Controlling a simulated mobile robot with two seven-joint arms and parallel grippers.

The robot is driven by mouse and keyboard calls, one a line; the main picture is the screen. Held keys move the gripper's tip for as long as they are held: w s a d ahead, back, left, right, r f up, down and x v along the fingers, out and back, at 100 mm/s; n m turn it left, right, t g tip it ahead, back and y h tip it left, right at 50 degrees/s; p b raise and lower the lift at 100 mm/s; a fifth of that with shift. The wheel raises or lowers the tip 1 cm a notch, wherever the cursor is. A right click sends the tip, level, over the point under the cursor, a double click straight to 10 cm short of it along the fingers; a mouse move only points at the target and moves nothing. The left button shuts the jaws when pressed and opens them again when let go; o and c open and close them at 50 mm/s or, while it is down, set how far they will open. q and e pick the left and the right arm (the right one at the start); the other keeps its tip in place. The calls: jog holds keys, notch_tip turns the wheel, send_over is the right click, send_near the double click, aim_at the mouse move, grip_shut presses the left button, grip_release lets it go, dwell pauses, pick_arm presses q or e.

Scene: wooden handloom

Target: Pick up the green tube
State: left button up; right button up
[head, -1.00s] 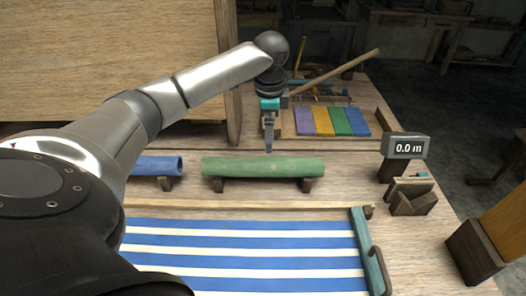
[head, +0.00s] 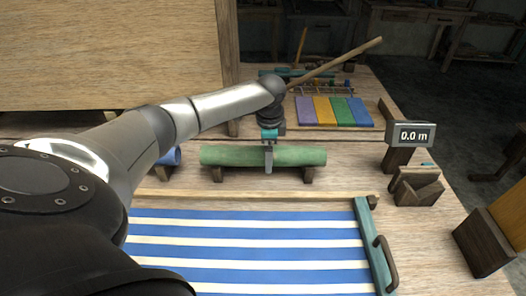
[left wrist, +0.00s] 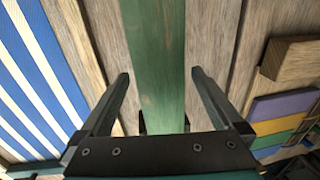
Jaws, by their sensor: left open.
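The green tube (head: 228,156) lies level across two small dark wooden rests in the middle of the head view. In the left wrist view the green tube (left wrist: 158,65) runs between the two fingers. My left gripper (head: 268,168) is lowered at the tube's middle, with one finger in front of it. In the left wrist view my left gripper (left wrist: 160,75) is open, its fingers on either side of the tube with gaps visible. The far finger is hidden behind the tube in the head view. My right gripper is not in view.
A blue tube (head: 171,158) lies left of the green one, partly behind my arm. Blue-and-white striped cloth (head: 250,250) is in front, with a teal bar (head: 372,245) at its right. A display reading 0.0 m (head: 410,135) stands right. Coloured slats (head: 335,111) lie behind.

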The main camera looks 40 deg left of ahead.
pick_arm(q)
grip_shut()
dwell(0.8)
